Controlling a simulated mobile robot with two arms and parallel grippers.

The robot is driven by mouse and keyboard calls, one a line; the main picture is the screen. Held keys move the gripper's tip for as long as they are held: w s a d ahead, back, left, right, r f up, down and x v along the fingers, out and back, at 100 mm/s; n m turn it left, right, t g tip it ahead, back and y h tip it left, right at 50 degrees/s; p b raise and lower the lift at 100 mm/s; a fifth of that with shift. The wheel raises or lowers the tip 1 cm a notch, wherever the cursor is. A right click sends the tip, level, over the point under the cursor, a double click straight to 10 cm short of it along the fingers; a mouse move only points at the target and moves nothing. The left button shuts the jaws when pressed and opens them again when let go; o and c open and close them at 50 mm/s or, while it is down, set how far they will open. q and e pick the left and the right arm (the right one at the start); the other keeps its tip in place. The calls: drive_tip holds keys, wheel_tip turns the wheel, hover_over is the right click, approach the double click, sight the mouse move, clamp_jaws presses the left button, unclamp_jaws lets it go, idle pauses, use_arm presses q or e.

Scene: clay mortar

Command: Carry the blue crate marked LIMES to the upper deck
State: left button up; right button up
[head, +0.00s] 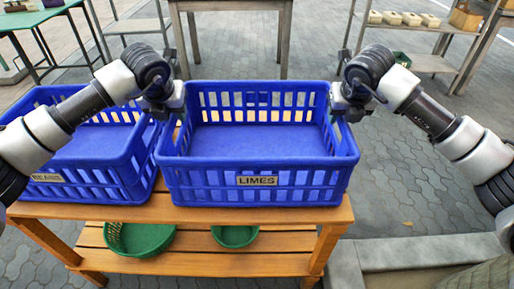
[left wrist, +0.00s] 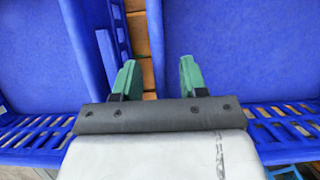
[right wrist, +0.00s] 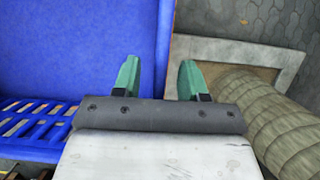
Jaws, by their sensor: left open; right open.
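The blue crate marked LIMES (head: 222,190) stands upright and empty on the top of a wooden two-level stand (head: 262,214). My left gripper (head: 172,104) is open at the crate's left side wall. In the left wrist view, that wall (left wrist: 156,48) runs between its two fingers (left wrist: 157,78). My right gripper (head: 347,108) is open at the right side wall. In the right wrist view, that wall (right wrist: 163,45) lies between its fingers (right wrist: 160,78). I cannot tell whether any finger touches the crate. Which surface is the upper deck is not clear.
A second blue crate (head: 100,190) stands close on the left, a narrow gap between. Green baskets (head: 140,238) sit on the lower shelf. A rack (head: 432,62) with small boxes stands back right, tables (head: 230,6) behind. A stone-edged planter (head: 346,268) is front right.

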use_arm(q)
drive_tip(key=shift+x, duration=1.25)
use_arm(e)
drive_tip(key=shift+x, duration=1.3)
use_arm(q)
clamp_jaws()
use_arm(e)
clamp_jaws()
use_arm(q)
drive_tip(key=shift+r, duration=0.15)
use_arm(e)
drive_tip(key=shift+r, duration=0.2)
